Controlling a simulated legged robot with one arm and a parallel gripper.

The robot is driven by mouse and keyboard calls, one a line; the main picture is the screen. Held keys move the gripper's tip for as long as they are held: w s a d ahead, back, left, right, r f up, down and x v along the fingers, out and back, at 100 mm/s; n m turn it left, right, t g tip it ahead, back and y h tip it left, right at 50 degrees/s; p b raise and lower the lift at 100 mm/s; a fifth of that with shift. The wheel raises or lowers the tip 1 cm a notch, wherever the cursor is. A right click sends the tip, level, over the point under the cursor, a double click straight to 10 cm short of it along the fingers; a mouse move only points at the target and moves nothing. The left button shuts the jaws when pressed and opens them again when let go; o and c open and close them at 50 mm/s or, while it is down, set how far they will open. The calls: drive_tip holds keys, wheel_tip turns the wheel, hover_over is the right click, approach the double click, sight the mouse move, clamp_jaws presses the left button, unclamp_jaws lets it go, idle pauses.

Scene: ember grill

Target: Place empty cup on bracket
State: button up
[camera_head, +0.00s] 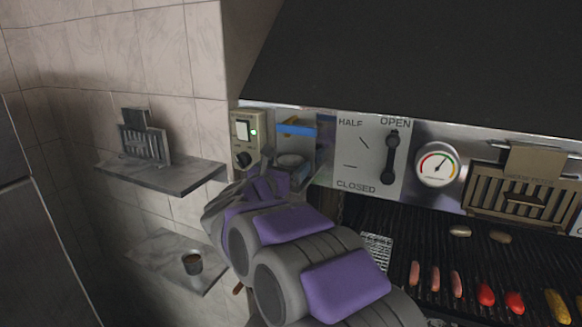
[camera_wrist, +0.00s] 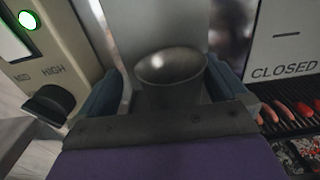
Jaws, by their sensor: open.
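A grey metal cup (camera_wrist: 171,84) stands upright between the two fingers of my gripper (camera_wrist: 166,92) in the wrist view. Its inside looks bare. My gripper is open, with a finger on either side of the cup, and a gap shows at least on the right. The cup's rim (camera_head: 290,160) shows in the head view below a blue strip (camera_head: 297,129) on the wall unit. The bracket under the cup is hidden by my gripper and arm, so I cannot tell how the cup is supported.
A control box (camera_head: 244,141) with a green light and knob is close left of my gripper. A lever panel (camera_head: 371,155) and gauge (camera_head: 437,166) are right. Food lies on the grill (camera_head: 400,222). Another cup (camera_head: 192,264) stands on the lower shelf (camera_head: 160,248).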

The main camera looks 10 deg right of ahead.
drive_tip(key=shift+a+r, duration=0.15)
drive_tip(key=shift+a, duration=0.35)
drive_tip(key=shift+s+a+n+y+b, duration=0.65)
drive_tip(key=shift+s+a+b, duration=0.75)
drive_tip(key=shift+s+a, duration=2.2)
drive_tip(key=s+a+n+t+y, duration=0.1)
drive_tip(key=s+a+n+y, duration=0.1)
drive_tip(key=a+n+y, duration=0.5)
drive_tip(key=s+a+n+t+y, duration=0.15)
drive_tip(key=n+y, duration=0.35)
drive_tip(key=n, duration=0.7)
drive_tip(key=s+f+n+g+y, duration=0.3)
drive_tip(key=s+f+n+g, duration=0.3)
drive_tip(key=s+f+n, duration=0.3)
drive_tip(key=s+d+f+n+g+h, duration=0.2)
drive_tip(key=s+d+f+n+g, duration=0.2)
drive_tip(key=s, duration=0.7)
drive_tip(key=s+d+f+n+g+h, duration=0.1)
drive_tip(key=s+d+f+n+g, duration=0.3)
drive_tip(key=s, duration=0.7)
drive_tip(key=s+d+f+n+g+h, duration=0.2)
drive_tip(key=s+d+f+n+g, duration=0.3)
drive_tip(key=s+d, duration=0.4)
wheel_tip(320, 180, down, 3)
drive_tip(key=shift+s+r+n+h, duration=0.2)
drive_tip(key=shift+s+n+h, duration=0.2)
drive_tip(key=shift+s, duration=0.65)
